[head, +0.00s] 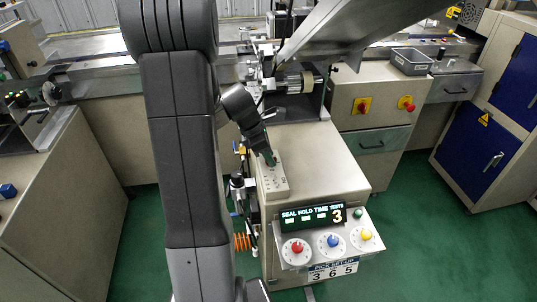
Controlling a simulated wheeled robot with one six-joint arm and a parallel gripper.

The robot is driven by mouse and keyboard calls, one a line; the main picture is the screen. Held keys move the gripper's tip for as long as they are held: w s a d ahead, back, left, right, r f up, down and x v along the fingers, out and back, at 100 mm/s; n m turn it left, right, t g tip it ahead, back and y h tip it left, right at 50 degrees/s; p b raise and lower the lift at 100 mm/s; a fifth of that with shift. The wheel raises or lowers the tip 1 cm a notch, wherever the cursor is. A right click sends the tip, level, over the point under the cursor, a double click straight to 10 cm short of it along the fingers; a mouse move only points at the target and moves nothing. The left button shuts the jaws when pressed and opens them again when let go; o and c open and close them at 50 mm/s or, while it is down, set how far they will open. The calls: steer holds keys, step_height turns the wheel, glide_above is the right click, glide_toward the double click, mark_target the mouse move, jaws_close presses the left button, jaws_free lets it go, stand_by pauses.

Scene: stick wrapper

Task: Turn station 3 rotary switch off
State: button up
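Two red-and-yellow rotary switches sit on the beige cabinet front right of centre: a left one (363,106) and a right one (406,103). Their handle angles are too small to read surely. Nearer, a tilted panel carries three white dials with a red knob (297,247), a blue knob (333,241) and a yellow knob (366,234). I cannot read a station 3 label on any switch. My gripper (271,160) appears as a small dark end above the beige machine top, left of the cabinet switches and apart from them. Its fingers are too unclear to tell open or shut.
A plate (333,271) below the dials reads 3 6 5. A grey tray (411,61) stands on the right counter. A blue-doored cabinet (470,135) is at far right. Green floor (420,235) is clear at lower right.

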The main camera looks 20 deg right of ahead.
jaws_close()
steer(key=shift+r, duration=0.1)
steer(key=m+g+p, duration=0.1)
steer(key=m+p, duration=0.1)
steer(key=m, duration=0.1)
steer(key=shift+w+r+m+y, duration=0.1)
steer(key=shift+w+m+y, duration=0.05)
steer(key=shift+m+y, duration=0.25)
steer(key=m+p, duration=0.1)
steer(key=m, duration=0.1)
steer(key=m+g+y+p, duration=0.1)
steer(key=m, duration=0.2)
steer(key=shift+d+g+p, duration=0.2)
steer(key=shift+g+p, duration=0.1)
steer(key=shift+p, duration=0.1)
steer(key=m+y, duration=0.1)
steer(key=m, duration=0.1)
steer(key=m+y+p, duration=0.1)
steer(key=m, duration=0.1)
steer(key=shift+w+d+m+g, duration=0.1)
steer(key=shift+m+g, duration=0.2)
steer(key=shift+m, duration=0.1)
steer(key=shift+d+m+y+p, duration=0.1)
steer(key=shift+m+y+p, duration=0.5)
steer(key=shift+m, duration=1.2)
